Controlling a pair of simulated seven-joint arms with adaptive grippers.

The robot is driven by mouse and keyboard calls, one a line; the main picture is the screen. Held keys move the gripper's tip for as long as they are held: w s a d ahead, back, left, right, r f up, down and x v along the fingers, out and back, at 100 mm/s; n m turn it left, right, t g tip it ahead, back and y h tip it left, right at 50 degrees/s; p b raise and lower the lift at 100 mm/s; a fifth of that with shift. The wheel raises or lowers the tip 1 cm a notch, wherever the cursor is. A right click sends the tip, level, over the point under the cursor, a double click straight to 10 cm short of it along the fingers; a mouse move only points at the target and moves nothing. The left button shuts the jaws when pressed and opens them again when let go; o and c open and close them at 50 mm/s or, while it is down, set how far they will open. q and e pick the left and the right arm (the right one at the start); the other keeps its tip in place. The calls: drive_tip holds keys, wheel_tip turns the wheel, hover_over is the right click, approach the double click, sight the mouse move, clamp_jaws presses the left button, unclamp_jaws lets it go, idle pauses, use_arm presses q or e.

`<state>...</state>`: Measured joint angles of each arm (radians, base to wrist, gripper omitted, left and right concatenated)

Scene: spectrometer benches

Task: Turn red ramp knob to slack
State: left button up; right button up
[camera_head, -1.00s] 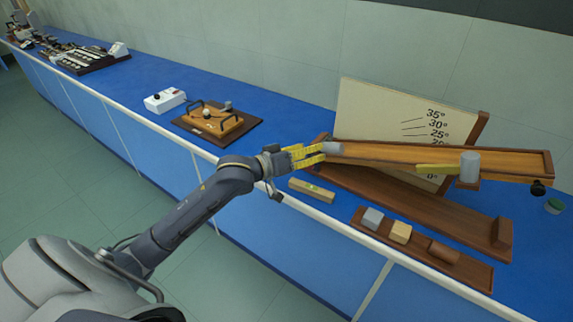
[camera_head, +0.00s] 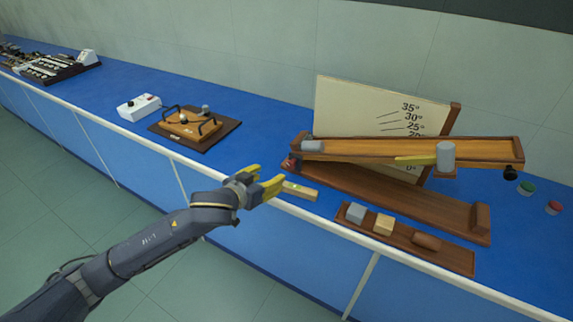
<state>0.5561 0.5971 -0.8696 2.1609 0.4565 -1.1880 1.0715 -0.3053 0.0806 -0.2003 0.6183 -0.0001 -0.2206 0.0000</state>
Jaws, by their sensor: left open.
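The wooden inclined ramp (camera_head: 480,150) stands at the right of the bench, tilted slightly, with an angle board (camera_head: 350,110) behind it. A small red knob (camera_head: 290,163) shows at the ramp's left, hinge end; its pointer and markings are too small to read. My left gripper (camera_head: 269,175) has yellow fingers, open and empty. It is in front of and to the left of the red knob, apart from it in the picture. My right gripper is not in view.
A tray (camera_head: 458,262) with several blocks lies at the bench front. A black knob (camera_head: 510,173), green-topped piece (camera_head: 526,188) and red-topped piece (camera_head: 554,207) are at right. A wooden apparatus (camera_head: 190,126) stands left.

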sight(290, 165)
use_arm(q)
drive_tip(key=x, duration=1.5)
drive_tip(key=shift+w+d, duration=0.15)
drive_tip(key=shift+w, duration=0.05)
